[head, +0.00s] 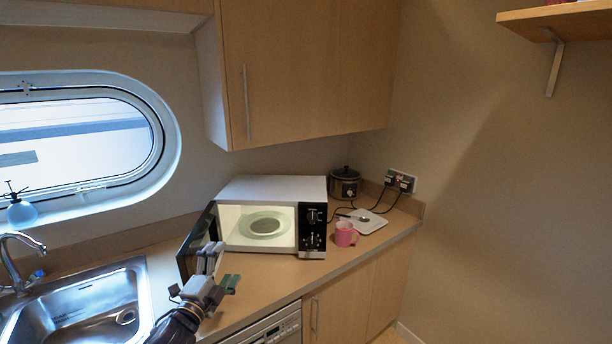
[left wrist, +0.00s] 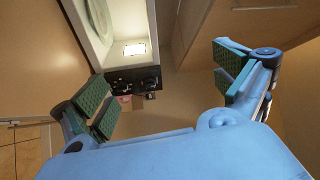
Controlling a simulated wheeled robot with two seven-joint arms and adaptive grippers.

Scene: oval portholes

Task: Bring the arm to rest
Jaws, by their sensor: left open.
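My left gripper (head: 220,268) is over the counter in front of the microwave, at the lower middle of the head view. In the left wrist view its two green-padded fingers (left wrist: 165,88) stand wide apart with nothing between them. The microwave (head: 285,188) stands on the counter with its door (head: 196,240) swung open to the left, close behind my left gripper. A plate (head: 265,226) lies inside the lit microwave. The microwave also shows at the top of the left wrist view (left wrist: 135,78). My right gripper is in neither view.
A pink mug (head: 345,234) and a white board (head: 366,222) are right of the microwave, with a slow cooker (head: 344,184) behind. A sink (head: 85,307) with a tap (head: 18,250) is at left. Wall cupboards (head: 300,70) hang above. A shelf (head: 560,22) is at upper right.

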